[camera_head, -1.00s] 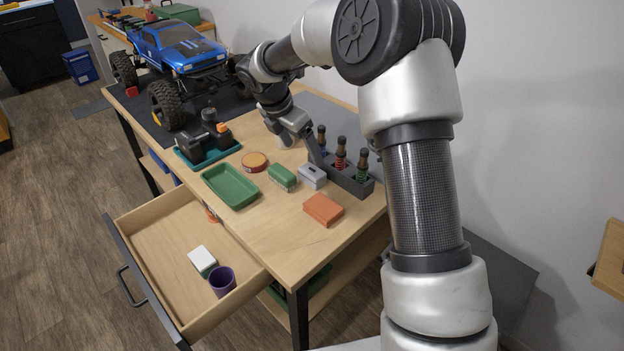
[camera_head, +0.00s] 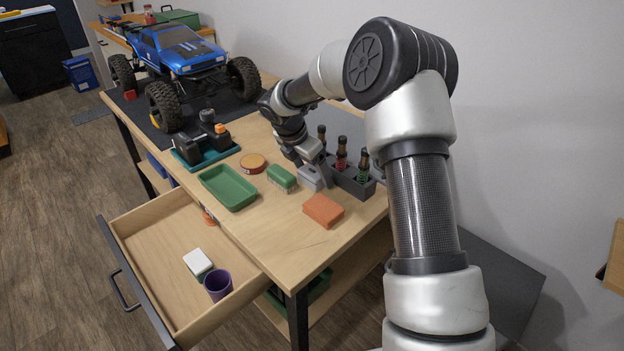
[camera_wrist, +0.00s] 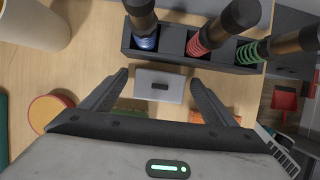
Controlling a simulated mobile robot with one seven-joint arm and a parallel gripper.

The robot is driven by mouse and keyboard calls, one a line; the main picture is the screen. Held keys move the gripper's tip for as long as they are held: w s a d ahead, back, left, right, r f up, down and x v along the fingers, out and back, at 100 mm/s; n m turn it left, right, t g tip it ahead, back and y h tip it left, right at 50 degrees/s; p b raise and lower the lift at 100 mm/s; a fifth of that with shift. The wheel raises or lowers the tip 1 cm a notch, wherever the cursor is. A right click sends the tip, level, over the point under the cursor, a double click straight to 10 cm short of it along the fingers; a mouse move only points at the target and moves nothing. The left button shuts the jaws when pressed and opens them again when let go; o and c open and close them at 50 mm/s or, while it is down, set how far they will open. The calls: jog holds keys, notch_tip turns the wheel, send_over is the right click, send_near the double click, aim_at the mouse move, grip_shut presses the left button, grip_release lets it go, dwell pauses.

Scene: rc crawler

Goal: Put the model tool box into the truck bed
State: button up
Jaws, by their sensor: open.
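The model tool box is a small grey box (camera_head: 311,178) with a dark handle slot on top, standing on the wooden bench. In the wrist view the grey box (camera_wrist: 160,86) lies between the two fingers of my gripper (camera_wrist: 158,80). The gripper is open, with a gap on both sides of the box. In the head view my gripper (camera_head: 318,165) is just above and beside the box. The blue truck (camera_head: 180,48) stands on a dark mat at the back left of the bench. Its bed is at the far end and cannot be seen clearly.
A shock rack (camera_head: 350,182) with several coil shocks stands right behind the box. A green block (camera_head: 282,177), an orange block (camera_head: 323,210), a green tray (camera_head: 228,188) and a round tin (camera_head: 252,162) are close by. An open drawer (camera_head: 160,235) juts out at the front left.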

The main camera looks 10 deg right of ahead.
jog(key=c, duration=1.2)
